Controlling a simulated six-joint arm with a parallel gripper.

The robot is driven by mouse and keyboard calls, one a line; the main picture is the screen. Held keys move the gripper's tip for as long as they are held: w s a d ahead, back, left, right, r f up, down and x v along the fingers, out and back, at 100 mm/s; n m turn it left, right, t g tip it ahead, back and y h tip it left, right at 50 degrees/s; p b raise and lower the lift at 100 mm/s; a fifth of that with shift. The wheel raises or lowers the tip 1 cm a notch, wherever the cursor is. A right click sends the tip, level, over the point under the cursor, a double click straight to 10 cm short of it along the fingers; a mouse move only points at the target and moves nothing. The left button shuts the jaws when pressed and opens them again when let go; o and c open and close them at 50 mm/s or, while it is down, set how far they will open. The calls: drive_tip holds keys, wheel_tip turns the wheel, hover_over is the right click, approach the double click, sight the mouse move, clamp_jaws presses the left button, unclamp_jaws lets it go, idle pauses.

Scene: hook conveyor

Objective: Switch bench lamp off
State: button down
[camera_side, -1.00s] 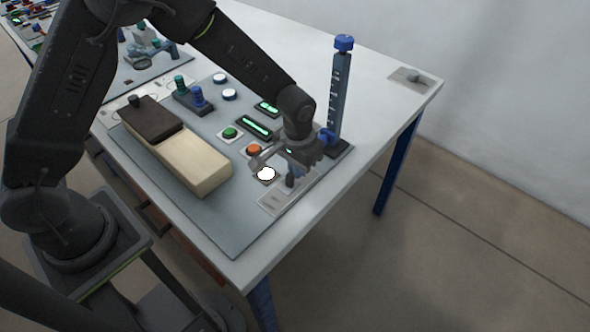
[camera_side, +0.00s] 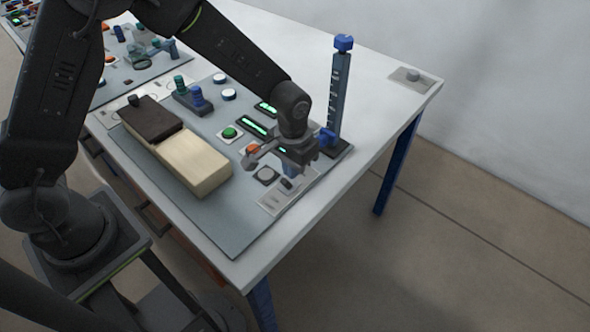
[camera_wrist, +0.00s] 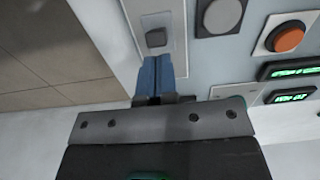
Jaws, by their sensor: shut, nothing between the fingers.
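The bench lamp (camera_side: 266,176) is a round disc on a dark square base near the front right of the grey panel. It is grey and unlit, and it also shows as a plain grey disc in the wrist view (camera_wrist: 222,15). Beside it, a pale plate (camera_side: 270,204) carries a small dark rocker switch (camera_side: 287,184), seen also in the wrist view (camera_wrist: 156,38). My gripper (camera_side: 290,170) is above the panel by the plate's far end. Its blue fingers (camera_wrist: 157,62) are together and empty, close to the switch; contact with it cannot be made out.
An orange button (camera_wrist: 288,37) and green-lit displays (camera_side: 254,126) lie near the lamp. A blue upright post (camera_side: 339,95) stands close behind my gripper. A cream and dark-brown box (camera_side: 194,162) lies to the left. The table's right end is mostly clear.

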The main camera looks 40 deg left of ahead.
drive_tip(key=shift+w+r, duration=0.2)
drive_tip(key=shift+r, duration=0.95)
drive_tip(key=shift+w+r, duration=0.15)
drive_tip(key=shift+r, duration=1)
drive_tip(key=s+a+r+t, duration=0.2)
drive_tip(key=s+a+r, duration=0.2)
drive_tip(key=r, duration=0.3)
drive_tip(key=s+a+r+t, duration=0.1)
drive_tip(key=s+a+r, duration=0.25)
drive_tip(key=r, duration=0.45)
drive_tip(key=s+a+r+t, duration=0.1)
drive_tip(key=s+a, duration=0.1)
drive_tip(key=s, duration=0.4)
drive_tip(key=s+a+r+t, duration=0.1)
drive_tip(key=s+r, duration=0.1)
drive_tip(key=s, duration=0.4)
drive_tip(key=shift+s+a+r+t, duration=0.2)
drive_tip(key=shift+a+t, duration=0.1)
drive_tip(key=shift+a, duration=0.1)
